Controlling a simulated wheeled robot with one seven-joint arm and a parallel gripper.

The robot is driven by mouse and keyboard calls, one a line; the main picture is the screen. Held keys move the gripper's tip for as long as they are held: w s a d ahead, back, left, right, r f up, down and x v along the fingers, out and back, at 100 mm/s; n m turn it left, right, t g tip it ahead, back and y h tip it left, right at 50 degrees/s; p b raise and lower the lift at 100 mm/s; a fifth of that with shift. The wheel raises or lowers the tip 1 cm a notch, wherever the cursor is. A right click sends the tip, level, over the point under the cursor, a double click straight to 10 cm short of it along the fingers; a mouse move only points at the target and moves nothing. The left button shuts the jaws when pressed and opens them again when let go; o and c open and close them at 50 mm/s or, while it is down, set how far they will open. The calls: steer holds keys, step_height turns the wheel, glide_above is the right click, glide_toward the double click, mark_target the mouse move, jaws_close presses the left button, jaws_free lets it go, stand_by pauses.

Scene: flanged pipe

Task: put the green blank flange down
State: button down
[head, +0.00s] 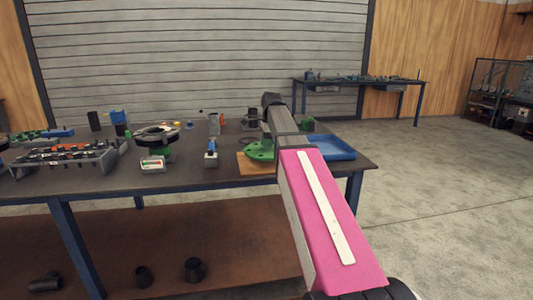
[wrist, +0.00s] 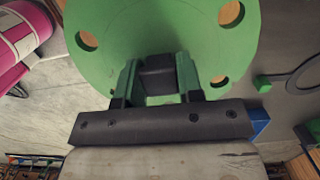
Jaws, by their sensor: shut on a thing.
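The green blank flange (head: 261,149) is at the right part of the workbench, over a wooden board (head: 254,166). In the wrist view the flange (wrist: 190,30) fills the upper middle, and wood colour shows through its bolt holes. My gripper (wrist: 157,78) is shut on the dark block at the flange's middle, with one finger on each side. In the head view my arm hides part of the flange and most of the gripper. I cannot tell whether the flange touches the board.
A blue tray (head: 332,148) lies just right of my arm. A blue-topped tool (head: 211,150) stands left of the board. A dark ring on a green base (head: 158,135), a small gauge box (head: 152,164) and a rack of parts (head: 75,156) are further left. The bench's front edge is close.

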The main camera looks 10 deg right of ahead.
mark_target(267, 152)
steer(key=shift+f, duration=1.9)
steer(key=shift+f, duration=0.1)
steer(key=c, duration=0.8)
jaws_free()
steer(key=r, duration=0.4)
steer(key=d+r, duration=0.1)
steer(key=r, duration=0.7)
steer(key=shift+d, duration=0.2)
